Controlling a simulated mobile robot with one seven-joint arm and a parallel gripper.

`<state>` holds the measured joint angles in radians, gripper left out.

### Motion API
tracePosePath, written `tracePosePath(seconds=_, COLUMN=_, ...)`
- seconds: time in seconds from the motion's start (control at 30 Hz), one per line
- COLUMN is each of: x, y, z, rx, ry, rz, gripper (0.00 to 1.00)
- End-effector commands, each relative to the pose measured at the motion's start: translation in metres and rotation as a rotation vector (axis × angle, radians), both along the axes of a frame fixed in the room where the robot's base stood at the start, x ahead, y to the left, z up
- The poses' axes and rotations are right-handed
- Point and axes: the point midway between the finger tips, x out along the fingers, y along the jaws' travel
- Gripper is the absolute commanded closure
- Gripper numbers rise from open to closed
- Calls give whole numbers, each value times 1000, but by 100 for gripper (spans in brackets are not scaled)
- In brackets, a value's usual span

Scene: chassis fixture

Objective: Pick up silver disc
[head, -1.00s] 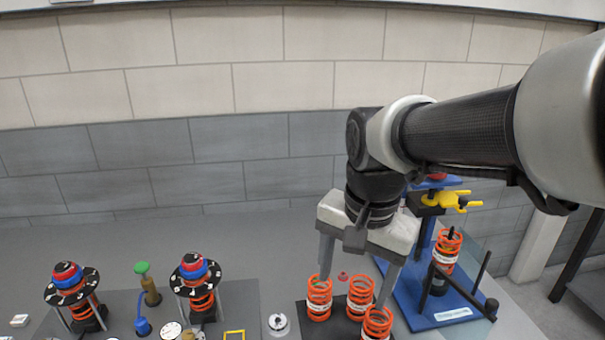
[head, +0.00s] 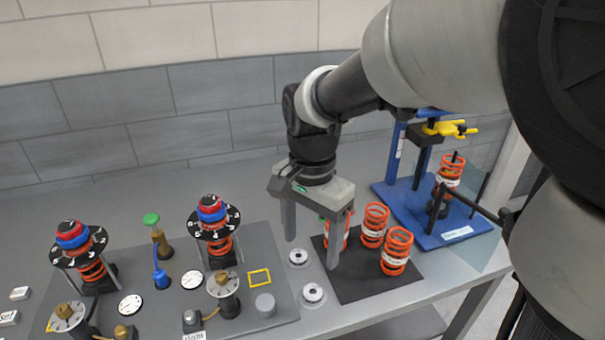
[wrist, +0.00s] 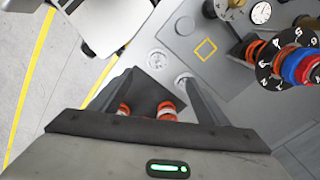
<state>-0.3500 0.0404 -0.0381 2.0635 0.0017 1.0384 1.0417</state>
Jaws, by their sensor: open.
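Two small silver discs with dark centres lie between the grey fixture plate and the black spring mat. The rear disc (head: 298,257) and the front disc (head: 313,294) show in the head view. In the wrist view, one disc (wrist: 158,58) lies just beyond and between the fingertips, and the other (wrist: 183,80) is beside the right finger, partly hidden. My gripper (head: 312,253) is open and empty, pointing down above the disc area, its right finger in front of a spring. Its fingers also show in the wrist view (wrist: 158,76).
Orange springs (head: 396,251) stand on the black mat (head: 353,288) to the right. A blue press stand (head: 432,232) is behind them. The grey plate (head: 240,315) on the left holds spring assemblies (head: 214,232), gauges, a yellow square (head: 260,278) and a grey cylinder (head: 265,304).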

Motion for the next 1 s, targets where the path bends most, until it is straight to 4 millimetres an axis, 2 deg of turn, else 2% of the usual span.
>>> tracePosePath(seconds=0.03, x=-1, y=0, z=-15, rx=-1, ry=5, rz=1, gripper=31)
tracePosePath(seconds=0.1, x=-1, y=0, z=-31, rx=-2, ry=6, rz=1, gripper=31)
tracePosePath(seconds=0.33, x=-1, y=-1, z=-76, rx=-1, ry=3, rz=1, gripper=31)
tracePosePath(seconds=0.63, x=0, y=-2, z=-99, rx=0, ry=1, rz=1, gripper=31)
tracePosePath(seconds=0.83, x=0, y=-8, z=-130, rx=-1, ry=2, rz=1, gripper=31)
tracePosePath(seconds=1.0, x=0, y=-8, z=-143, rx=0, ry=1, rz=2, gripper=31)
